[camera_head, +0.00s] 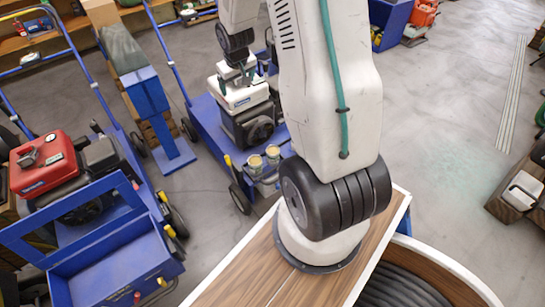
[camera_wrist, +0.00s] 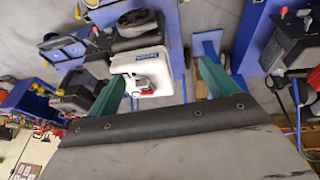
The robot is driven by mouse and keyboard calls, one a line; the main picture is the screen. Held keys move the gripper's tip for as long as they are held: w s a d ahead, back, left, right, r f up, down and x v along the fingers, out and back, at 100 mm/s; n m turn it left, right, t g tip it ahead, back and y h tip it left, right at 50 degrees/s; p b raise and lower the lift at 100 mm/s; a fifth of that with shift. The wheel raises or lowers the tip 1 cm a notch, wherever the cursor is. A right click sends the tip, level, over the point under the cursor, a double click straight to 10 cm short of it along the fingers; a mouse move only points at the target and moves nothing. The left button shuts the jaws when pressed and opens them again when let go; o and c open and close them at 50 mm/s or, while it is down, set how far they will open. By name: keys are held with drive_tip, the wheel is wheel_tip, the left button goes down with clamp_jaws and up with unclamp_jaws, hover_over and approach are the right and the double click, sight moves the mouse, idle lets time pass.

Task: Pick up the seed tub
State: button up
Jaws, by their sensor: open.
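Two small round tubs with tan tops, (camera_head: 255,162) and (camera_head: 272,153), sit side by side at the front of the middle blue machine in the head view. I cannot tell whether either is the seed tub. I cannot make them out in the wrist view. My gripper (camera_wrist: 162,70) shows two green fingers, spread apart with nothing held between them. Beyond the fingers is the white engine cover (camera_wrist: 141,68) with a blue label. In the head view my gripper is small and partly hidden by my wrist, over that machine's engine and behind the tubs.
The middle blue machine (camera_head: 212,118) carries the engine. A blue machine with a red engine (camera_head: 42,165) stands at left, with a blue stand (camera_head: 150,92) between. Shelves (camera_head: 70,22) line the back. Grey floor (camera_head: 440,110) is open at right.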

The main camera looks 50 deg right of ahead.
drive_tip(key=d+f+t, duration=0.1)
drive_tip(key=d+f, duration=0.3)
drive_tip(key=f, duration=0.4)
drive_tip(key=d+f, duration=0.4)
drive_tip(key=f, duration=0.3)
drive_tip(key=m+t+h, duration=0.1)
drive_tip(key=t+h, duration=0.1)
drive_tip(key=t, duration=0.3)
hover_over(275, 153)
drive_tip(key=f, duration=2.3)
drive_tip(key=shift+w+f, duration=0.1)
drive_tip(key=shift+w, duration=0.2)
drive_tip(key=s+f, duration=0.1)
drive_tip(key=s+a+f+t+h, duration=0.1)
drive_tip(key=s+f, duration=0.1)
drive_tip(key=s+a+f+m+t, duration=0.1)
drive_tip(key=f, duration=0.1)
drive_tip(key=shift+s+f, duration=0.25)
drive_tip(key=shift+f, duration=0.2)
drive_tip(key=x, duration=0.7)
drive_tip(key=shift+w+d+r, duration=0.15)
drive_tip(key=shift+w+d, duration=0.05)
drive_tip(key=shift+w, duration=0.05)
drive_tip(key=c, duration=1.2)
